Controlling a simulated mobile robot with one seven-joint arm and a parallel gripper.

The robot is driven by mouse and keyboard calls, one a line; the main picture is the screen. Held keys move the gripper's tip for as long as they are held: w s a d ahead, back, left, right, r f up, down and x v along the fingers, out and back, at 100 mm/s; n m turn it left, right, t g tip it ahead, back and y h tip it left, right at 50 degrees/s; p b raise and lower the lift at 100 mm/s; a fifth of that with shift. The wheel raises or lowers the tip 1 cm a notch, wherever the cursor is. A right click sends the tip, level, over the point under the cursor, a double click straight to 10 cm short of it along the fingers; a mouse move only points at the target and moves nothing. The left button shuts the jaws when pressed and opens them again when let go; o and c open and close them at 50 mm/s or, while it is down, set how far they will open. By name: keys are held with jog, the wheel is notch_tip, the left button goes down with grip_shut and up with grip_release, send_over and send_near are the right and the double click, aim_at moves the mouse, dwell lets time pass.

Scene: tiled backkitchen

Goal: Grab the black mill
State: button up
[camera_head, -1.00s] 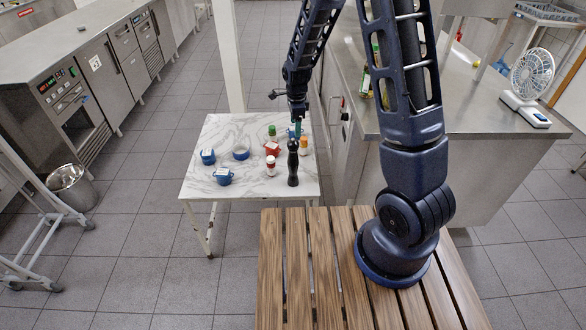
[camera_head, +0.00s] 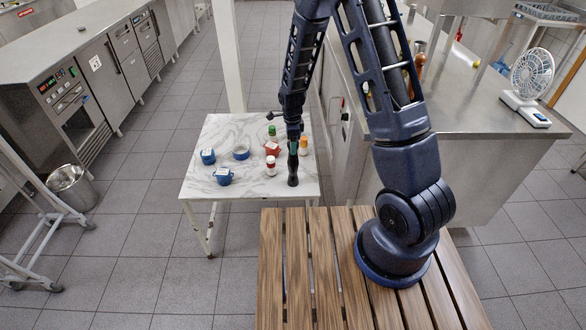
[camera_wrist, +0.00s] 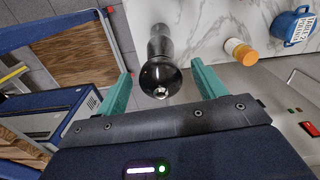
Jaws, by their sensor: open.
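The black mill (camera_head: 293,168) stands upright on the small marble-topped table, near its right front part. In the wrist view the mill (camera_wrist: 160,74) is seen from above, its round head and silver tip between my two green fingers. My gripper (camera_wrist: 160,90) is open, with one finger on each side of the mill's head and a gap on both sides. In the head view my gripper (camera_head: 293,135) is just above the mill and partly hides its top.
On the marble table (camera_head: 255,130) stand a white shaker with a red top (camera_head: 270,166), an orange-capped bottle (camera_head: 303,146), a green-capped bottle (camera_head: 272,131), a red pot (camera_head: 271,149) and several blue pots (camera_head: 223,177). A steel counter (camera_head: 470,110) rises to the right.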

send_over(293, 166)
jog(key=w, duration=0.2)
jog(key=shift+f, duration=2.2)
grip_shut()
jog(key=shift+r, duration=0.1)
